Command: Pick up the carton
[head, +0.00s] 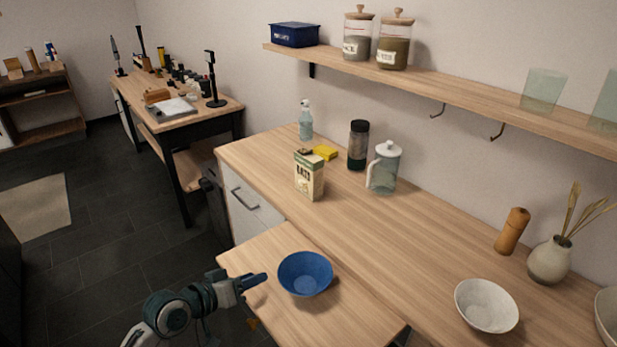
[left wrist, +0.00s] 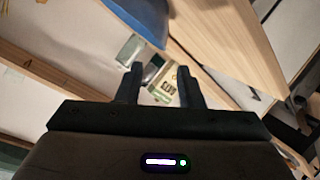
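The carton (head: 309,177) is a cream and green box with dark lettering. It stands upright on the wooden counter, left of the glass pitcher. My left gripper (head: 256,281) is low in the head view, left of the blue bowl, well apart from the carton and nearer to me. In the left wrist view, the two fingers (left wrist: 160,70) are spread with nothing held between them. The carton (left wrist: 166,89) shows small and far off between them, partly hidden by my gripper. My right gripper is in neither view.
A blue bowl (head: 305,274) sits on the lower wooden surface (head: 345,315) beside my gripper. Counter in front of the pitcher is clear.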

